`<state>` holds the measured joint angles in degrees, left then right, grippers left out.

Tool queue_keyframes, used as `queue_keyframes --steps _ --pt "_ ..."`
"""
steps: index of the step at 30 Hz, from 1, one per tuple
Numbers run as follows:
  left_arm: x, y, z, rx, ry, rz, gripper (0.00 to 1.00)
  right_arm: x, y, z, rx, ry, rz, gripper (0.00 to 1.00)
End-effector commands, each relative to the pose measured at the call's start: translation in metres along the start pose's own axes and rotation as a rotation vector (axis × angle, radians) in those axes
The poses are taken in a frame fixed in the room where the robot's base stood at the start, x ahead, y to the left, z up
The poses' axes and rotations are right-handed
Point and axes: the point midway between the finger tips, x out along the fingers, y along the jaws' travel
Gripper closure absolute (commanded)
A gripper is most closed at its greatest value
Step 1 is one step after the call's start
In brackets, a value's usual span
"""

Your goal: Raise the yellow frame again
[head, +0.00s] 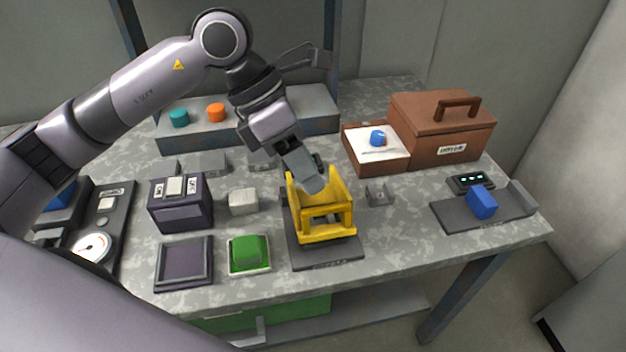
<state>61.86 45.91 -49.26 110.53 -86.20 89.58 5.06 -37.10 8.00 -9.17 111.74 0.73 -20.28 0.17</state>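The yellow frame (325,222) stands on a dark grey base plate (330,256) near the front middle of the table. It looks upright. My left gripper (308,180) comes down from above and reaches the back top of the frame. One grey finger covers part of the frame's upper edge. The other finger is mostly hidden, so I cannot tell whether the gripper holds the frame. My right gripper is not in view.
A green block (249,249), a dark box with switches (180,204) and a pale grey block (243,201) stand left of the frame. At right are a small grey bracket (377,195), a blue block (481,202) and a brown case (440,127).

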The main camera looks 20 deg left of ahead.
Motion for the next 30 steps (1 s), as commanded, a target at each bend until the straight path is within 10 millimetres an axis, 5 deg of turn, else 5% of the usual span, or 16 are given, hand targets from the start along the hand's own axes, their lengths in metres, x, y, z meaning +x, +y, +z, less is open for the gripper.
queue_keyframes --steps 5,18,29,30 --pt "-0.002 0.01 -0.005 0.002 0.033 0.058 0.62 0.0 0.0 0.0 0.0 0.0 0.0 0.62" --pt "0.058 0.012 -0.006 0.002 0.031 0.052 0.62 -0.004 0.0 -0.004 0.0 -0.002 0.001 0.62" --pt "0.064 0.012 -0.006 0.003 0.029 0.054 0.62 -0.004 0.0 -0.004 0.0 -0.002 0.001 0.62" --pt "0.064 0.012 -0.006 0.003 0.029 0.054 0.75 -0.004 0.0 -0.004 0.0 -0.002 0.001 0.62"
